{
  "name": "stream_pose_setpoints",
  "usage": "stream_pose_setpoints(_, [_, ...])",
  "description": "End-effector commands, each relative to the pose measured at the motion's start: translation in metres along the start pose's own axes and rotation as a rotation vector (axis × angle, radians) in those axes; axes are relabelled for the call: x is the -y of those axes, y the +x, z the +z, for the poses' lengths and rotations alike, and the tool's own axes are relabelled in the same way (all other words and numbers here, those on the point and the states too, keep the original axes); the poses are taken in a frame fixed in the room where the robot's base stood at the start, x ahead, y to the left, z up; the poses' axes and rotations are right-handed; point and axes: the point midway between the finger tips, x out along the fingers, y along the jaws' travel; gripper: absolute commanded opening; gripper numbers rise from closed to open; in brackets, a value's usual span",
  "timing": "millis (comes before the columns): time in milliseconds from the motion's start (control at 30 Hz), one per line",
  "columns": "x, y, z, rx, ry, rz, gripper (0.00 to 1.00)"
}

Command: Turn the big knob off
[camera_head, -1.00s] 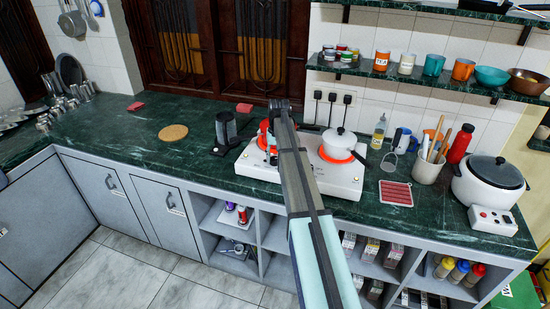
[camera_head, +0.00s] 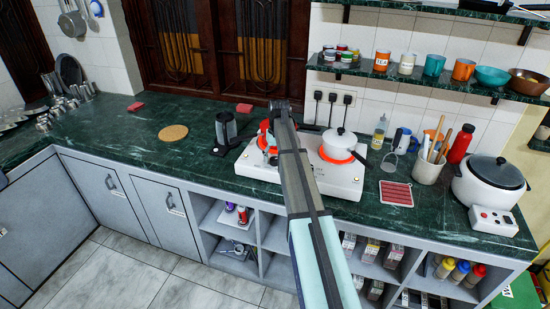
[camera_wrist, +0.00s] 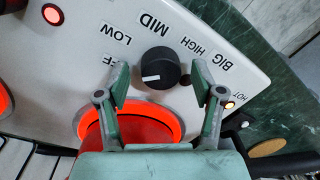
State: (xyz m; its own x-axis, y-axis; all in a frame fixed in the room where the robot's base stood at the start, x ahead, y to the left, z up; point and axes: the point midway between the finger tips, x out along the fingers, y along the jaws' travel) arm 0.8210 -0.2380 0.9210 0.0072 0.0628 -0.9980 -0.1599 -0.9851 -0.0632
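A round black knob (camera_wrist: 160,70) with a white mark on its left side sits on a white stove panel in the wrist view. LOW, MID, HIGH and BIG labels surround it; another label is partly hidden by the left finger. The white mark points left, toward that finger. My gripper (camera_wrist: 158,85) is open, with one finger on each side of the knob. I cannot tell whether either finger touches it. In the head view the white stove (camera_head: 335,180) stands on the counter, with my arm across it; the knob and fingers cannot be made out there.
A red burner with a glowing ring (camera_wrist: 172,125) lies below the knob in the wrist view. A small light (camera_wrist: 229,105) is lit by the HOT label. A white pot (camera_head: 338,142) sits on the right burner. A black container (camera_head: 226,128) stands left of the stove.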

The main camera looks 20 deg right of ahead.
Motion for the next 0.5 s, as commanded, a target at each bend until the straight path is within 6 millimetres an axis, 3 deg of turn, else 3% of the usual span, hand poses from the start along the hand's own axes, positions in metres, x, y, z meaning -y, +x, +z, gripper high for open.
stream_pose_setpoints(267, [0.0, -0.004, -0.001, -0.002, 0.001, 0.0, 0.67])
stream_pose_setpoints(500, [0.0, -0.033, -0.002, -0.005, 0.001, 0.0, 0.67])
